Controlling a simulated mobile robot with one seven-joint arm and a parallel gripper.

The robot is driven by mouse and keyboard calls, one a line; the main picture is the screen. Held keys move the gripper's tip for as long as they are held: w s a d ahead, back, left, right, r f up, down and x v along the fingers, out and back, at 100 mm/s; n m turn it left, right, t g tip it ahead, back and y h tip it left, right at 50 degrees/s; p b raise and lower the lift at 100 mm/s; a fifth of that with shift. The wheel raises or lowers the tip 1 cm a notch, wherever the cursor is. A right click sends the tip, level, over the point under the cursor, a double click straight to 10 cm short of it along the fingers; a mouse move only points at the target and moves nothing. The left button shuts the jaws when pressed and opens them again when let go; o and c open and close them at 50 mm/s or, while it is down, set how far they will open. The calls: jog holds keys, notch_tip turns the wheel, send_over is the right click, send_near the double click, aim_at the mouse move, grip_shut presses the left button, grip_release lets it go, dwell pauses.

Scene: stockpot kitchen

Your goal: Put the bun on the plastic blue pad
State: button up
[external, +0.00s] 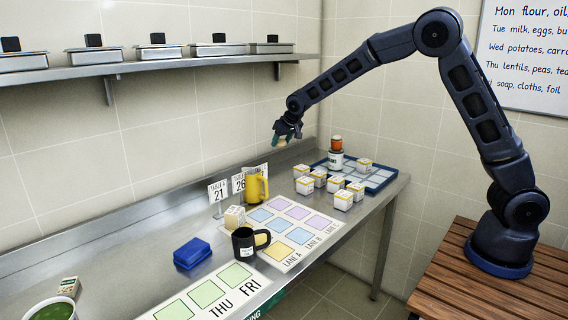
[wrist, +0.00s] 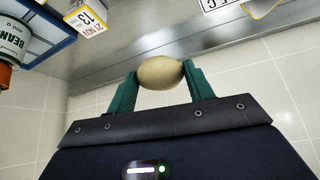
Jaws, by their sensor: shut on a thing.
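My gripper (external: 286,132) is raised in the air above the back of the counter, near the back wall. Its green fingers are shut on the tan, oval bun (wrist: 160,73); in the external view the bun is small between the fingertips. The gripper also shows in the wrist view (wrist: 161,80), with one finger at each end of the bun. A dark blue slab (external: 193,252), which looks like the blue pad, lies on the counter left of the black mug, well away from the gripper. Its top looks bare.
A black mug (external: 243,245), yellow jug (external: 256,187) and table-number cards (external: 218,193) stand near the slab. Lane card (external: 298,254) has coloured squares. Several white boxes (external: 304,185) and a blue-rimmed tray (external: 378,186) with cans are at right. A green-filled bowl (external: 52,311) is front left.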

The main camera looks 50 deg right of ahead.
jog(key=shift+r, duration=0.3)
jog(key=shift+a, duration=0.4)
jog(key=a+n+y, duration=0.1)
jog(key=a+n, duration=0.1)
jog(key=a, duration=0.9)
notch_tip(320, 180, up, 4)
jog(key=n+y, duration=0.4)
jog(key=n, duration=0.3)
send_over(189, 247)
jog(key=s+d, duration=0.1)
jog(key=s, duration=0.1)
jog(key=shift+g, duration=0.4)
notch_tip(189, 247, down, 20)
jog(key=shift+w+d, duration=0.1)
jog(key=shift+w, duration=0.05)
jog(key=shift+f, duration=0.1)
jog(key=o, duration=1)
jog(key=shift+c, duration=0.2)
